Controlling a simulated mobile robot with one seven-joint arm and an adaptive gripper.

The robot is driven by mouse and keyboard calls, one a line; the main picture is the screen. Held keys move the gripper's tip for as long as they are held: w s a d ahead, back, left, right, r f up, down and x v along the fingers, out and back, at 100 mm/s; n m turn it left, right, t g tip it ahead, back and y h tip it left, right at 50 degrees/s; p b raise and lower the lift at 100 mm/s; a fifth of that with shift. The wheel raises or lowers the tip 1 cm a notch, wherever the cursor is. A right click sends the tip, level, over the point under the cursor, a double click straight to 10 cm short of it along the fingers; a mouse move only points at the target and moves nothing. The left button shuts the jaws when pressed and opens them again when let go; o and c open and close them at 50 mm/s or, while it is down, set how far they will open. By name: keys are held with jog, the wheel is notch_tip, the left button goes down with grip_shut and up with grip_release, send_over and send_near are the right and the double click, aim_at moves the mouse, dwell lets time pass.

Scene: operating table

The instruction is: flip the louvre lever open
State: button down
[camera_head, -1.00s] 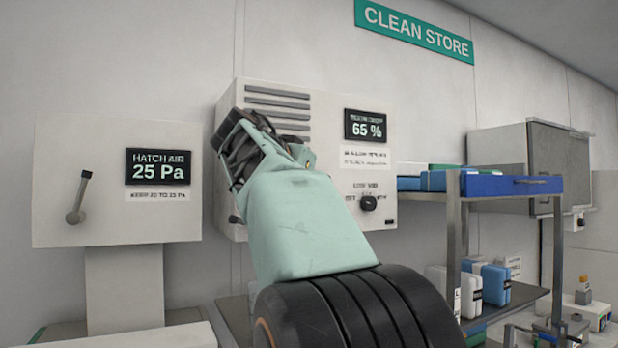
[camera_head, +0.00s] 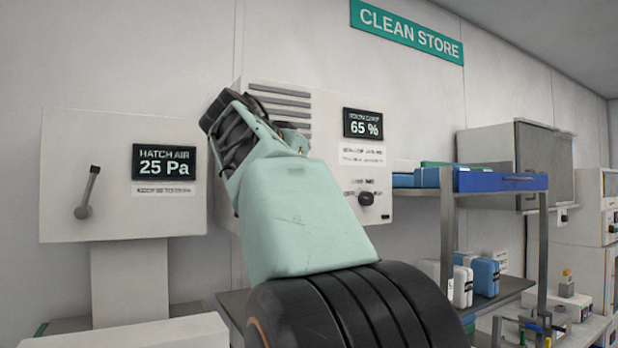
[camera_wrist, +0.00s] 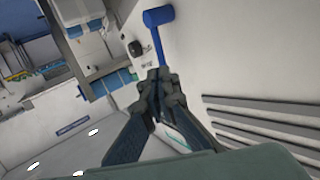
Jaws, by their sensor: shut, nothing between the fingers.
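The louvre lever (camera_wrist: 157,35) is blue, with a thick end and a thin stem, and shows at the top of the wrist view. The stem runs down toward the tips of my gripper (camera_wrist: 158,78), which is shut and empty. The tips overlap the stem's lower end in the picture; I cannot tell if they touch. In the head view, the louvre box (camera_head: 290,92) with grey slats hangs on the wall, its screen reading 65 %. My arm covers part of its front, and the blue lever is hidden there.
A black knob (camera_head: 366,198) sits low on the same box. To the left, a Hatch Air box (camera_head: 70,135) reads 25 Pa and carries a grey lever (camera_head: 88,192). A shelf unit (camera_head: 446,230) with blue boxes stands to the right.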

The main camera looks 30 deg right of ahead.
jog(key=b+v, duration=0.1)
jog(key=v, duration=0.8)
jog(key=shift+d, duration=0.1)
